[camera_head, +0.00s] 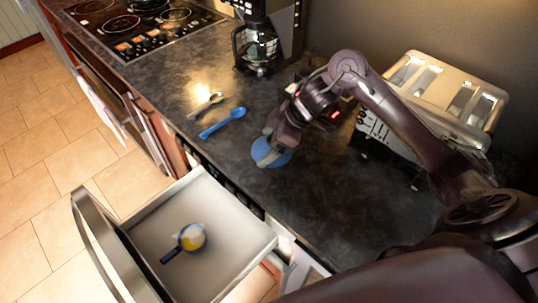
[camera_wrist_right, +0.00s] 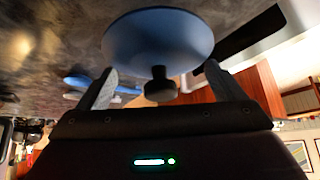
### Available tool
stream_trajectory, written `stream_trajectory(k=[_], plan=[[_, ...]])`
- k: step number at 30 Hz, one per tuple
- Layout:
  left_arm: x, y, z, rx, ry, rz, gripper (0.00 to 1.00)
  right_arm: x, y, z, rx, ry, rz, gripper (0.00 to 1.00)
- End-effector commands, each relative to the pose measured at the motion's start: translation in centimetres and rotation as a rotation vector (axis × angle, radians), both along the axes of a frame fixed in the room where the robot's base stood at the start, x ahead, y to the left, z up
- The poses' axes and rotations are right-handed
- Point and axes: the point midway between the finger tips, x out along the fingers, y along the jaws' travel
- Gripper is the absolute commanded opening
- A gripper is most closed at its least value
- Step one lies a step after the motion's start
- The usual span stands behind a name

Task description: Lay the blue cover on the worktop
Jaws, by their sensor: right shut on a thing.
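The blue cover (camera_head: 271,152) is a round disc at the worktop (camera_head: 215,160), right of the blue spoon. In the right wrist view the cover (camera_wrist_right: 158,40) shows large, with a dark knob (camera_wrist_right: 160,85) between my fingers. My right gripper (camera_head: 268,156) is shut on the cover and hides part of it; it also shows in the wrist view (camera_wrist_right: 155,88). The cover is at or very near the worktop; I cannot tell whether it touches. My left gripper is not in view.
A blue spoon (camera_head: 222,123) and a metal spoon (camera_head: 205,103) lie on the worktop. A coffee maker (camera_head: 262,45) and a toaster (camera_head: 455,75) stand behind. The open drawer (camera_head: 150,220) in front holds a small pan (camera_head: 192,237) with yellow contents.

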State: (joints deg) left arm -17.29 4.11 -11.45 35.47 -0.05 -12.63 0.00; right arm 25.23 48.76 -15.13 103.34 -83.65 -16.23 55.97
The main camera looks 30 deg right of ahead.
Motion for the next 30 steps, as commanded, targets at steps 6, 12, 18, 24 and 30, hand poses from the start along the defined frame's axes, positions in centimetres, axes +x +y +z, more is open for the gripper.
stream_trajectory(k=[6,12,18,24,30], plan=[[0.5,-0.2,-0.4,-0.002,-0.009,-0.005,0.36,-0.1,0.0,-2.3,0.003,0.004,-0.002,0.67],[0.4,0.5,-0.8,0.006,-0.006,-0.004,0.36,0.0,0.0,-4.4,0.001,0.001,-0.002,0.67],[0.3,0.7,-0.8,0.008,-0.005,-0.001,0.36,0.0,0.0,-4.5,0.0,-0.001,-0.001,0.67],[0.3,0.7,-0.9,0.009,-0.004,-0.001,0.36,0.0,0.0,-4.7,-0.001,0.0,0.001,0.92],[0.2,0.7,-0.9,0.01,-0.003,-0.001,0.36,0.0,0.0,-4.7,-0.001,0.0,-0.001,1.0]])
